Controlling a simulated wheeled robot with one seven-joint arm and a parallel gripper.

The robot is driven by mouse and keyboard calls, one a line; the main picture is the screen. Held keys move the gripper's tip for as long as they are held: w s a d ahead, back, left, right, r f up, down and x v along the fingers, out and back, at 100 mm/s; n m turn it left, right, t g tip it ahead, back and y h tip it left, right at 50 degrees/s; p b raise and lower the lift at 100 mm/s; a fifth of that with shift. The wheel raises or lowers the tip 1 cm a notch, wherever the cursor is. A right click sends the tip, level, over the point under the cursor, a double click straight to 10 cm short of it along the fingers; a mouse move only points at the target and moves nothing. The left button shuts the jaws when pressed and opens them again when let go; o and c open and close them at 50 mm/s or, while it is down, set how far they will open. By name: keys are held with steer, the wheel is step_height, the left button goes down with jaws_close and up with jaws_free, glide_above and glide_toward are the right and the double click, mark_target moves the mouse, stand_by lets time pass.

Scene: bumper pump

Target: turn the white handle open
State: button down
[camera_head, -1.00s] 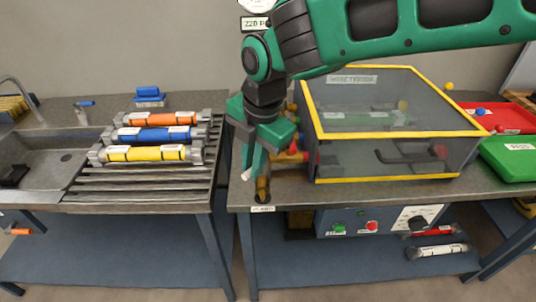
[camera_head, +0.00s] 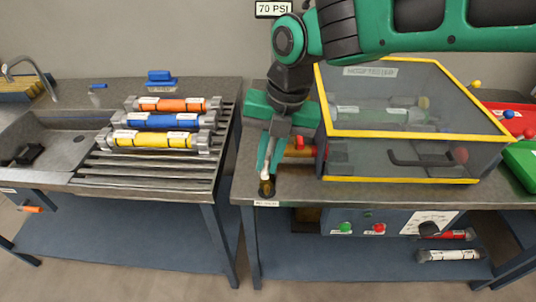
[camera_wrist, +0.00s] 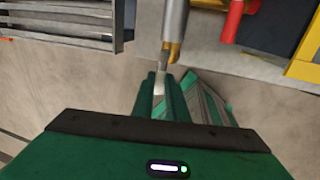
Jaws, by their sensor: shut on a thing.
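The white handle (camera_wrist: 160,84) is a short pale lever in the wrist view. It meets a brass fitting (camera_wrist: 173,52) at the end of a grey metal pipe (camera_wrist: 175,20). My gripper (camera_wrist: 163,82) is shut on the handle, with its green fingers hiding most of it. In the head view my gripper (camera_head: 269,160) points down at the left front corner of the right bench. The brass fitting (camera_head: 266,187) shows just below the fingers there.
A yellow-framed clear box (camera_head: 415,134) stands right of my gripper. A red-ended valve piece (camera_head: 300,150) lies between them. A rack (camera_head: 150,172) with orange, blue and yellow cylinders is on the left bench, across a gap. A sign reading 70 PSI (camera_head: 273,9) hangs above.

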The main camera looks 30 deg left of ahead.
steer(key=shift+r, duration=0.2)
stand_by(0.3)
steer(key=c, duration=1.7)
jaws_free()
steer(key=shift+s, duration=0.1)
steer(key=shift+c, duration=0.2)
steer(key=shift+f, duration=0.1)
step_height(320, 180, up, 11)
steer(key=w+d, duration=0.1)
steer(key=d, duration=0.1)
steer(key=shift+w+f, duration=0.15)
steer(key=shift+f, duration=0.05)
